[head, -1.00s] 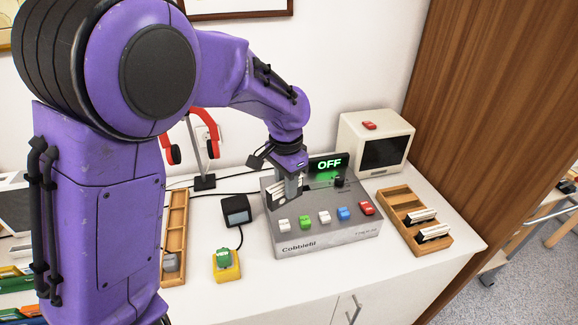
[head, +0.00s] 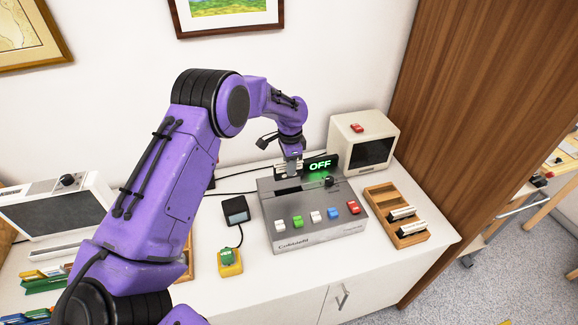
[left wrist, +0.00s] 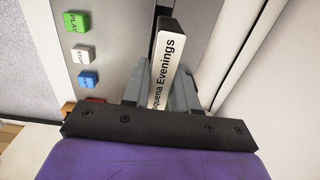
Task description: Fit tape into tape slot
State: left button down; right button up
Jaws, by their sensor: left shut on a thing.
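My left gripper (head: 291,166) is shut on a tape (left wrist: 168,70) with a white label reading "...squena Evenings"; part of the label is hidden. In the head view the tape shows as a small light piece at the fingers, behind the dark tape slot (head: 288,189) in the top of the grey player (head: 320,227). The tape appears to be out of the slot; its exact height is hard to tell. The player has a row of coloured buttons and a lit green "OFF" sign (head: 320,167). My right gripper is not in view.
A wooden rack (head: 380,195) with two tapes stands right of the player, and a cream monitor (head: 345,138) behind it. A small black box (head: 236,210) and a yellow base with a green button (head: 229,262) stand left. A wood panel (head: 450,90) bounds the right.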

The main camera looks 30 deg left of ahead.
aim_at(289, 178)
pick_arm(q)
jog(key=shift+r+p, duration=0.15)
jog(key=shift+p, duration=0.25)
jog(key=shift+f+b, duration=1.65)
jog(key=shift+f, duration=1.4)
jog(key=shift+p, duration=0.65)
jog(key=shift+f+b, duration=1.3)
jog(key=shift+f, duration=0.65)
jog(key=shift+r, duration=0.1)
jog(key=shift+r+p, duration=1.5)
jog(key=shift+r, duration=0.15)
